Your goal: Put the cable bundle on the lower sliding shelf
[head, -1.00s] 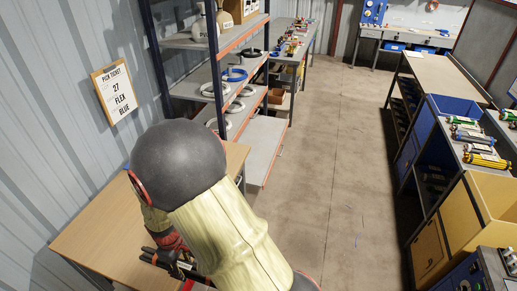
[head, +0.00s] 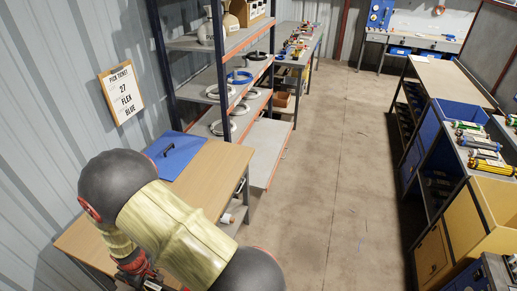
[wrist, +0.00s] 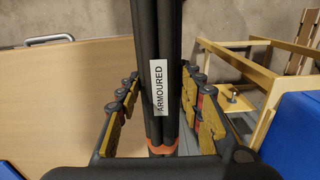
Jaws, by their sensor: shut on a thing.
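My gripper (wrist: 158,110) is shut on a black cable bundle (wrist: 176,60) in the wrist view. The bundle stands lengthwise between the yellow-padded fingers, with a white "ARMOURED" label and an orange band near its lower end. In the head view my gripper is partly seen low at the left, behind my arm, and I cannot make out the bundle there. A low grey shelf (head: 268,148) with an orange edge juts out from the rack towards the aisle; it looks like the lower sliding shelf, and its visible top is bare. The gripper is apart from it, nearer the wooden table.
Cable coils (head: 240,77) lie on the rack's upper shelves. A pick ticket (head: 121,92) hangs on the wall. The aisle floor (head: 335,150) is clear; benches and bins line the right.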

